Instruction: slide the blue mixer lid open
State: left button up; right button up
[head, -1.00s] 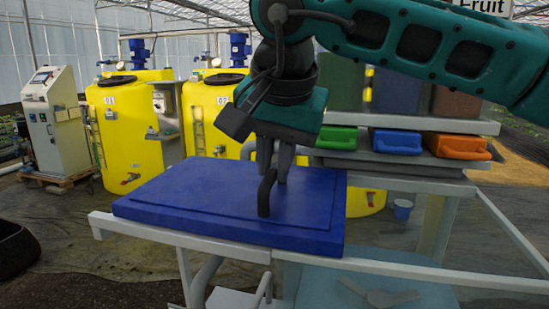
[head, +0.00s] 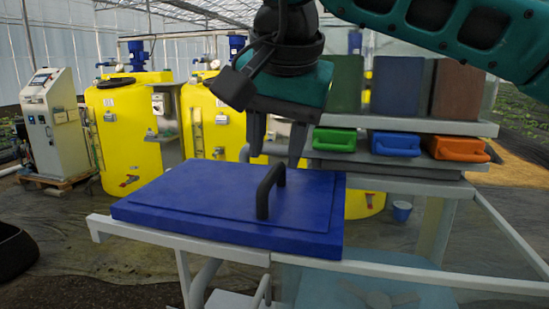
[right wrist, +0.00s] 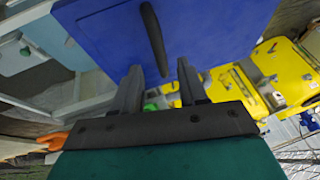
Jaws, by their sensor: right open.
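The blue mixer lid (head: 200,205) lies flat on a pale metal frame in the middle of the head view. Its black bar handle (head: 268,190) stands up near the lid's right side. My right gripper (head: 276,158) hangs above the handle, pointing down, with its fingers apart and nothing between them. In the right wrist view the two fingers (right wrist: 160,85) are spread, and the handle (right wrist: 153,38) lies beyond their tips on the blue lid (right wrist: 110,35), apart from them. My left gripper is not in view.
Pale frame rails (head: 400,270) run along the lid's front and to the right. A shelf (head: 400,168) behind holds green (head: 334,139), blue (head: 395,143) and orange (head: 457,147) bins. Yellow tanks (head: 130,130) stand further back. A bluish surface (head: 380,290) with a grey bladed part lies lower right.

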jog(key=v, duration=0.9)
jog(key=shift+r+p, duration=0.25)
jog(key=shift+p, duration=0.05)
jog(key=shift+s, duration=0.15)
